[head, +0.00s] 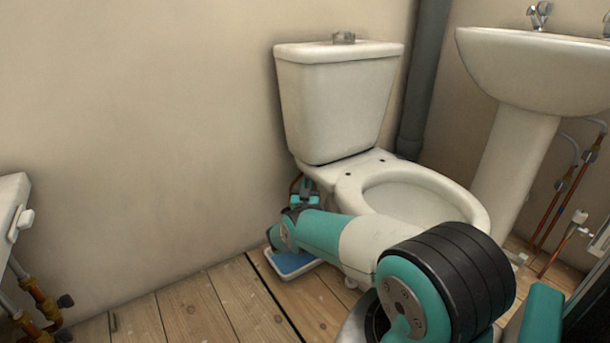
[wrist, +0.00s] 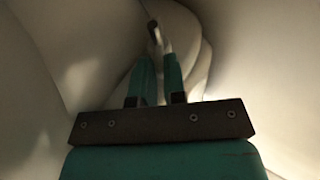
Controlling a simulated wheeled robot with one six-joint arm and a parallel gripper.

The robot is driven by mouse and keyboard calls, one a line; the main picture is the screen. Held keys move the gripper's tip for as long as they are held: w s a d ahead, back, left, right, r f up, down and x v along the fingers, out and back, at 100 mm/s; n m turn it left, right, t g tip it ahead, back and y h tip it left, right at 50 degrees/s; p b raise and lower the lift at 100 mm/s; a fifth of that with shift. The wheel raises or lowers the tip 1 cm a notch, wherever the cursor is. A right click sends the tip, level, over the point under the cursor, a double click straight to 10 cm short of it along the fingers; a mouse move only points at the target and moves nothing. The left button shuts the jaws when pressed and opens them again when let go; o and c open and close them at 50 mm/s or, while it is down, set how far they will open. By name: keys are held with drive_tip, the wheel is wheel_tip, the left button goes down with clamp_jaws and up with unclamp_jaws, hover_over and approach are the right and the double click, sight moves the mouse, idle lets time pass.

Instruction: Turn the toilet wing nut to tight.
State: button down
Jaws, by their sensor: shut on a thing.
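The white toilet (head: 335,100) stands against the wall, with its cistern above and its bowl to the right. My arm reaches in low along the bowl's left side. My gripper (head: 306,186) is under the left end of the cistern, behind the bowl. In the wrist view, my gripper (wrist: 157,58) points up into the narrow space between pale toilet surfaces. Its fingers are shut on the small wing nut (wrist: 154,32) at their tips. The fingers partly hide the wing nut, and its angle cannot be told. In the head view it is too small to make out.
A blue and white flat thing (head: 290,264) lies on the wooden floor below my gripper. A grey pipe (head: 420,80) and a basin (head: 535,70) stand to the right. Copper pipes (head: 40,300) are at the lower left. The floor left of the toilet is mostly clear.

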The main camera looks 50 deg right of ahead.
drive_tip(key=shift+s+d+n+t+y+p, duration=0.2)
drive_tip(key=shift+n+t+y+p, duration=0.2)
drive_tip(key=shift+n+t+y, duration=0.45)
drive_tip(key=shift+m, duration=0.25)
drive_tip(key=c, duration=1.2)
unclamp_jaws()
